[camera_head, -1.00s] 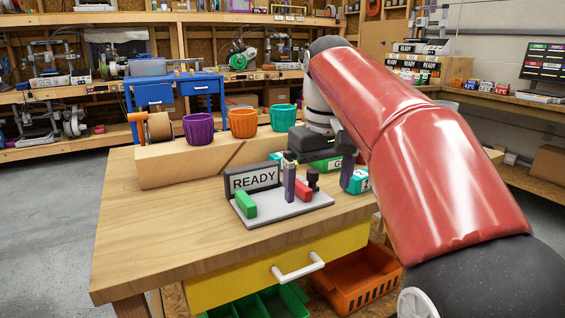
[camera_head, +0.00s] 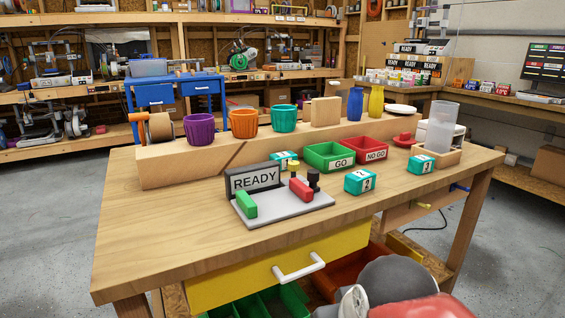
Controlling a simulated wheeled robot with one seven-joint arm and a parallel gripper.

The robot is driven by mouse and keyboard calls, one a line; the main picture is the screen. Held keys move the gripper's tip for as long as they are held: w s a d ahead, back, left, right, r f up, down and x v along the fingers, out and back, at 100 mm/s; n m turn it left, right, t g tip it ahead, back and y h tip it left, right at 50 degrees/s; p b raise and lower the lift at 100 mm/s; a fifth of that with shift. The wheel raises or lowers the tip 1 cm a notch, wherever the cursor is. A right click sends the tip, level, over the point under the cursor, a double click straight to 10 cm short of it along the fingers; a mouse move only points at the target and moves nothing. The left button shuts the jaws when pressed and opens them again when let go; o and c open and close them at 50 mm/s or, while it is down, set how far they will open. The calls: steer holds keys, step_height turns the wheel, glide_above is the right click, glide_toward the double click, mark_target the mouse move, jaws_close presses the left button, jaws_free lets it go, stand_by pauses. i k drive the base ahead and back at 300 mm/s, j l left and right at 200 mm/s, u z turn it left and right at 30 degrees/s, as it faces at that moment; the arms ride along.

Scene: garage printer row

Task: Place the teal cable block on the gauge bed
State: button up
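Three teal blocks with white number labels stand on the wooden bench. One teal block (camera_head: 284,158) is behind the gauge bed, partly hidden. The teal block labelled 2 (camera_head: 360,181) is just right of the gauge bed, and the teal block labelled 3 (camera_head: 420,165) is farther right. The frames do not show which is the cable block. The grey gauge bed (camera_head: 283,212) carries a READY sign, a green block (camera_head: 246,205), a red block (camera_head: 301,189) and a black knob, with no teal block on it. My gripper is out of view; part of my arm shows at bottom right.
Green GO (camera_head: 329,169) and red NO GO (camera_head: 394,158) trays stand behind the blocks. A clear cylinder (camera_head: 441,127) stands in a wooden holder at right. Purple, orange and teal cups line the raised wooden ledge (camera_head: 200,167). The bench's left front is clear.

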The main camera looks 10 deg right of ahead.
mark_target(271, 202)
steer(key=i+l+z, duration=0.1)
steer(key=z, duration=0.35)
steer(key=i+z, duration=0.15)
steer(key=z, duration=0.3)
steer(key=i+z, duration=0.15)
steer(key=z, duration=0.35)
